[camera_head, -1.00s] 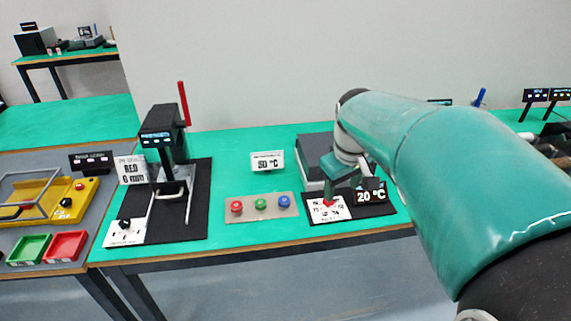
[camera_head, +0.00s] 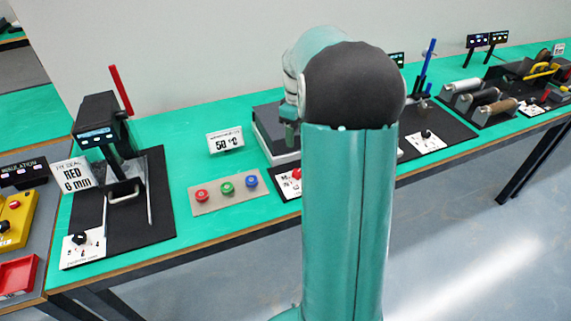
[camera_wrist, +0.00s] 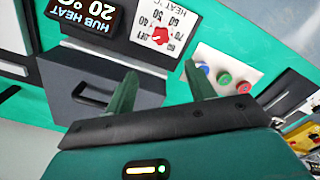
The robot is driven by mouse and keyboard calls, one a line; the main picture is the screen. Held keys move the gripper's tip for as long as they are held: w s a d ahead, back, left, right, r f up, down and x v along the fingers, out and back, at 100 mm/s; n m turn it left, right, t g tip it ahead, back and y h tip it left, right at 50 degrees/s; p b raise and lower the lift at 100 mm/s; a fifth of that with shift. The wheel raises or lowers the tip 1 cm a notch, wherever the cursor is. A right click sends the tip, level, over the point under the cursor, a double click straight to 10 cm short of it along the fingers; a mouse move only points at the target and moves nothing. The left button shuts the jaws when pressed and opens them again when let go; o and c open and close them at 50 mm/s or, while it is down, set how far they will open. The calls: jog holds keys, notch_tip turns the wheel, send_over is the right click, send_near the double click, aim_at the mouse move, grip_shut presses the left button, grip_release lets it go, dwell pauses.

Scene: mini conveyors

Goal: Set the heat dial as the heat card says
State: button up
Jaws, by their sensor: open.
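The heat card (camera_head: 225,142) stands on the green bench and reads 50 °C. The red heat dial (camera_head: 297,173) sits on a white scale plate, mostly hidden behind my arm in the head view. In the wrist view the dial (camera_wrist: 159,34) shows whole on its plate, upside down; I cannot tell its pointer's setting for sure. Beside it the black hub heat display (camera_wrist: 84,14) reads 20 °C. My gripper (camera_wrist: 162,78) is open and empty, its two fingers apart, and the dial lies beyond the fingertips, not between them.
A grey heater box (camera_head: 272,136) stands behind the dial. A panel (camera_head: 226,191) with red, green and blue buttons lies to its left. A black press with a red lever (camera_head: 120,90) stands further left. Other stations line the bench to the right.

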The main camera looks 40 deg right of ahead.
aim_at(296, 171)
jog(key=f, duration=1.3)
jog(key=shift+s+a+f, duration=0.1)
jog(key=shift+s+f, duration=0.15)
jog(key=shift+s, duration=0.2)
jog(key=shift+c, duration=0.2)
jog(key=c, duration=0.9)
